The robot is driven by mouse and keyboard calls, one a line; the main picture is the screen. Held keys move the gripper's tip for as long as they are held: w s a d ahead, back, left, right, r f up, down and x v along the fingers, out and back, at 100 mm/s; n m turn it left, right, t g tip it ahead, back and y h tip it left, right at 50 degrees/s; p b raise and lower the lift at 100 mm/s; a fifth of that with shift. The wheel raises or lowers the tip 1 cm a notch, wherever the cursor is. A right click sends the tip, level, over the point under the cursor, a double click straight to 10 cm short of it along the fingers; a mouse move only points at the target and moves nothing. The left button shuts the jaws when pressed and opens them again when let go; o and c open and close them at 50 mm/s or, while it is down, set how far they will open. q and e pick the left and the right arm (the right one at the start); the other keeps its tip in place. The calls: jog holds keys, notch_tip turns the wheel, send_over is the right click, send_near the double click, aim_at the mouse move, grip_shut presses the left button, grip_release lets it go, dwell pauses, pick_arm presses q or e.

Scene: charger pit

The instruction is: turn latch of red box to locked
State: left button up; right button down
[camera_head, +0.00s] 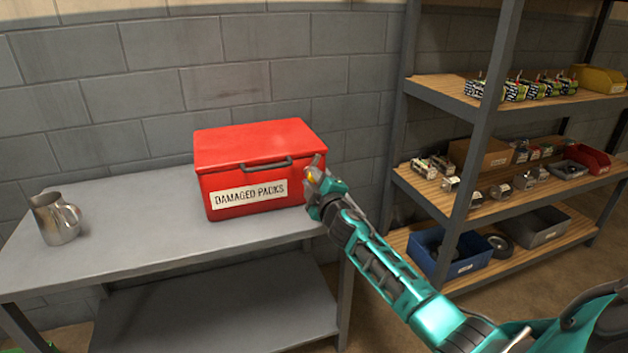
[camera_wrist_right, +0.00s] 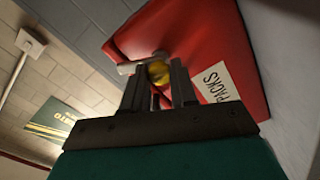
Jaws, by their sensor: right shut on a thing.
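The red box (camera_head: 250,155) stands closed on the grey table, with a dark handle on its front and a white label reading "DAMAGED PACKS". It also fills the upper right of the right wrist view (camera_wrist_right: 215,45). My right gripper (camera_head: 314,182) is at the box's front right corner. In the right wrist view its two fingers (camera_wrist_right: 160,85) are shut on the latch (camera_wrist_right: 157,72), which shows a yellow part and a pale lever between and beyond the fingertips. The fingers hide much of the latch, so its exact setting is unclear. My left gripper is in neither view.
A metal pitcher (camera_head: 56,218) stands on the left of the grey table (camera_head: 130,245). A shelf unit (camera_head: 470,112) with bins and small packs stands close on the right, beside my right arm. The table front between pitcher and box is clear.

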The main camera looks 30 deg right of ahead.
jog(key=n, duration=0.5)
jog(key=shift+f, duration=0.1)
dwell(0.5)
jog(key=c, duration=0.9)
grip_release()
jog(key=shift+c, duration=0.2)
jog(key=shift+s, duration=0.1)
jog(key=shift+s+a, duration=0.1)
jog(key=shift+s, duration=0.2)
pick_arm(q)
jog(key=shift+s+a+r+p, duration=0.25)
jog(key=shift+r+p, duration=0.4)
jog(key=shift+p, duration=0.6)
pick_arm(e)
jog(key=v, duration=1.2)
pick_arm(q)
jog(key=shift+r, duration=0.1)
pick_arm(e)
jog(key=shift+a, duration=0.1)
